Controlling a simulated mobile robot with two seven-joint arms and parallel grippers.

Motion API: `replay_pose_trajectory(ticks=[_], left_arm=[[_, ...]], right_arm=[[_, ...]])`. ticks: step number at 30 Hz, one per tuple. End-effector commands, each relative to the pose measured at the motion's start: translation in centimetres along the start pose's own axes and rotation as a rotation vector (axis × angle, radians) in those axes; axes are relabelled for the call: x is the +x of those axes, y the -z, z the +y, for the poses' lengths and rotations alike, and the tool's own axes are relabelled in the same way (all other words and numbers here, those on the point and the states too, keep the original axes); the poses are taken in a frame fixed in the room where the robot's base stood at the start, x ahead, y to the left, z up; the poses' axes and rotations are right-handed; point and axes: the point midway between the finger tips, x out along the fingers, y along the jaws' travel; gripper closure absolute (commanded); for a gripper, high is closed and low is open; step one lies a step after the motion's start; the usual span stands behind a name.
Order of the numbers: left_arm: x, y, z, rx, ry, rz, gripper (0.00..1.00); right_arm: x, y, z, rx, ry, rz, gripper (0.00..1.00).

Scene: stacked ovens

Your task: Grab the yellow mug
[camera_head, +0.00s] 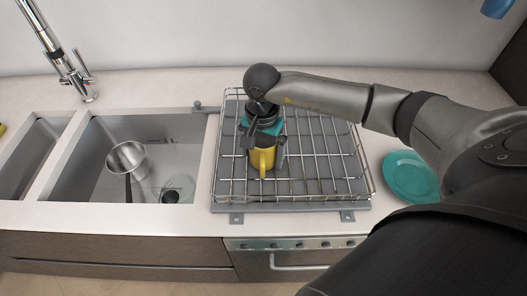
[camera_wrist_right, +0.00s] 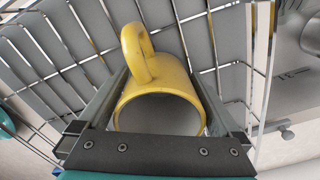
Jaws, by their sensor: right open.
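Part of the mug is hidden by the gripper in the head view. My left gripper is not in view.
A teal plate (camera_head: 411,177) lies on the counter right of the rack. A sink (camera_head: 85,165) is to the left, with a metal pot (camera_head: 127,157) and a clear glass (camera_head: 180,188) inside. A tall faucet (camera_head: 58,55) stands behind it. The rest of the rack is clear.

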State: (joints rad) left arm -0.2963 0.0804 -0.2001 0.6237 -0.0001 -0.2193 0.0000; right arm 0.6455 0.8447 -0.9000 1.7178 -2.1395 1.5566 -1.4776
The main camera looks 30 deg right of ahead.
Motion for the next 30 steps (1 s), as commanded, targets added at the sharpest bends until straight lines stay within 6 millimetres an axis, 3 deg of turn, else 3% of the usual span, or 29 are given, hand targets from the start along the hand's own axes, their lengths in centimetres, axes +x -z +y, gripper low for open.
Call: replay_pose_trajectory(ticks=[5, 30], left_arm=[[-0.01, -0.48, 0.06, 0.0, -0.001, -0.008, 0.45], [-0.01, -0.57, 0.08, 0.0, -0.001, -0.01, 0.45]], right_arm=[[0.0, 0.0, -0.02, 0.0, 0.001, 0.0, 0.0], [-0.04, 0.01, 0.0, 0.001, 0.0, 0.0, 0.93]])
